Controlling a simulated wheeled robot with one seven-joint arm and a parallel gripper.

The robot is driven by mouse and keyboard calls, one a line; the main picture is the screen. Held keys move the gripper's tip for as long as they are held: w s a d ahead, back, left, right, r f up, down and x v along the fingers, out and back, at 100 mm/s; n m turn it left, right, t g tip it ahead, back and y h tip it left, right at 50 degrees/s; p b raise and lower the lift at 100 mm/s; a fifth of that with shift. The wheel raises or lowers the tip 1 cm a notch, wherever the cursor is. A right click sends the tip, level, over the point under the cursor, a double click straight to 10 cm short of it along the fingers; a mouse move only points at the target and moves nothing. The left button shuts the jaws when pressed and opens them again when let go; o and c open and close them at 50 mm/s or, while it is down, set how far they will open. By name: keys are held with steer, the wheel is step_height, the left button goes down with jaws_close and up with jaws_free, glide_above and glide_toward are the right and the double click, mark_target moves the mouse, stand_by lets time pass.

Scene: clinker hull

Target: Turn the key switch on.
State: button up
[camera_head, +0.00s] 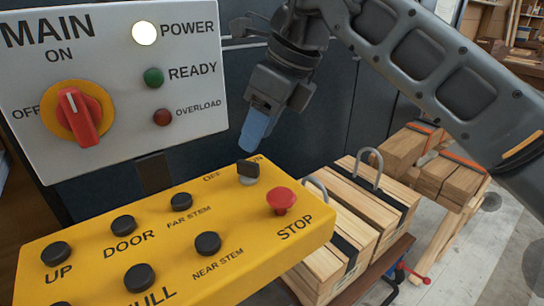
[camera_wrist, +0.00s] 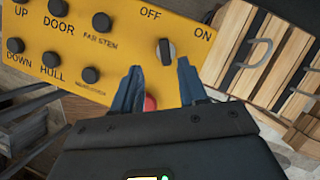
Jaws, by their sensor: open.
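The key switch (camera_head: 248,172) is a black key in a grey collar at the far right corner of the yellow control panel (camera_head: 60,228), between the words OFF and ON. In the wrist view the black key (camera_wrist: 165,51) stands upright in the picture, its upper end nearer OFF than ON. My gripper (camera_head: 252,146) hangs just above the key switch in the head view, blue fingers downward. In the wrist view the two fingers of my gripper (camera_wrist: 158,67) are apart and empty, with the key just beyond the gap between their tips. I see no contact.
A red STOP button (camera_head: 282,200) sits close to the key switch, and several black buttons cover the panel. A grey MAIN box (camera_head: 195,70) with a red rotary handle (camera_head: 78,117) and a lit POWER lamp (camera_head: 145,33) stands behind. Stacked timber (camera_head: 350,225) lies at the right.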

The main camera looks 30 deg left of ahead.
mark_target(248, 162)
steer(key=shift+w+p+x, duration=0.2)
steer(key=shift+p+x, duration=0.05)
steer(key=shift+x, duration=1.6)
steer(key=shift+w+p+x, duration=0.15)
steer(key=shift+p+x, duration=0.05)
steer(key=shift+x, duration=1.65)
steer(key=shift+d, duration=0.15)
jaws_close()
